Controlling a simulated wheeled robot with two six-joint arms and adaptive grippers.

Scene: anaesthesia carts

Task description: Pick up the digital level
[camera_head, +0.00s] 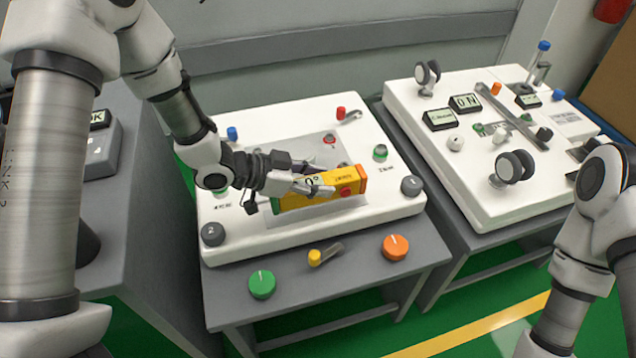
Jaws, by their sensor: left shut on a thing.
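The digital level (346,182) is a yellow-orange bar with a small display near its left part and a red round mark near its right end. It is over the grey recessed panel of the white-topped middle cart (240,243). My left gripper (325,187) reaches in from the left and is shut on the level, covering part of its middle and left. I cannot tell whether the level touches the panel. My right arm shows at the right edge, but its gripper is out of view.
A green knob (262,284), a yellow-tipped lever (316,257) and an orange knob (396,247) sit on the middle cart's front shelf. A second white cart (440,157) with casters and displays stands to the right. A grey cabinet stands at the left.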

